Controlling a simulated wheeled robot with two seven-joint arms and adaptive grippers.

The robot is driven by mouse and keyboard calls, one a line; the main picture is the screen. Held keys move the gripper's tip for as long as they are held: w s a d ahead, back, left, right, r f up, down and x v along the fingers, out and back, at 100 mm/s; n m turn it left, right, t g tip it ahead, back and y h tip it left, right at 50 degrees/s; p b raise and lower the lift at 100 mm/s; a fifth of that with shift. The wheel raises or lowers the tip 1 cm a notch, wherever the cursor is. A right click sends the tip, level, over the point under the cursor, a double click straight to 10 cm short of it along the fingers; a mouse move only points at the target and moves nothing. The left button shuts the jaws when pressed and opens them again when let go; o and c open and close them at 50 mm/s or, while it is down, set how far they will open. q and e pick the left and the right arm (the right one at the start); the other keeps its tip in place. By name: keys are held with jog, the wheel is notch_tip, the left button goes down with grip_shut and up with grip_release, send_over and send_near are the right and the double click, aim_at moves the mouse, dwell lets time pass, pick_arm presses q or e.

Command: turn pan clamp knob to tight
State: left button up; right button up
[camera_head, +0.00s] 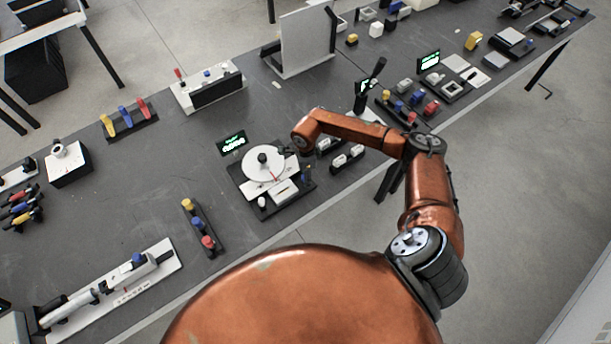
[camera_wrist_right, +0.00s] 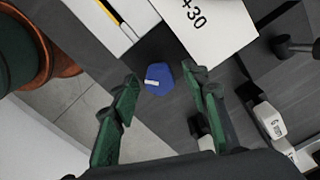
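A blue knob (camera_wrist_right: 157,78) with a small white mark on its face shows in the right wrist view. It sits on a dark surface beside a white plate (camera_wrist_right: 215,30) printed "+30". My right gripper (camera_wrist_right: 162,80) is open, its green-padded fingertips on either side of the knob with gaps visible; whether they touch it cannot be told. In the head view my right arm ends beside a station with a white round dial (camera_head: 263,165) and a dark knob on its top. The right fingertips and the blue knob are not clearly visible there. My left gripper is not in view.
A small green-lit display (camera_head: 232,142) stands behind the dial; its text is unreadable. White switches (camera_head: 347,158) sit right of the station, under my arm. A strip of coloured buttons (camera_head: 198,225) lies to the left. Bare grey tabletop (camera_head: 150,185) lies farther left.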

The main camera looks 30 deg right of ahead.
jog(key=c, duration=1.1)
jog(key=shift+o, duration=0.2)
jog(key=shift+m, duration=0.3)
jog(key=m, duration=0.2)
jog(key=shift+m, duration=0.4)
jog(key=m, duration=0.4)
jog(key=shift+m, duration=0.3)
jog(key=m, duration=0.5)
jog(key=shift+p, duration=0.3)
jog(key=m+p, duration=0.1)
jog(key=m, duration=0.5)
jog(key=shift+m+p, duration=0.4)
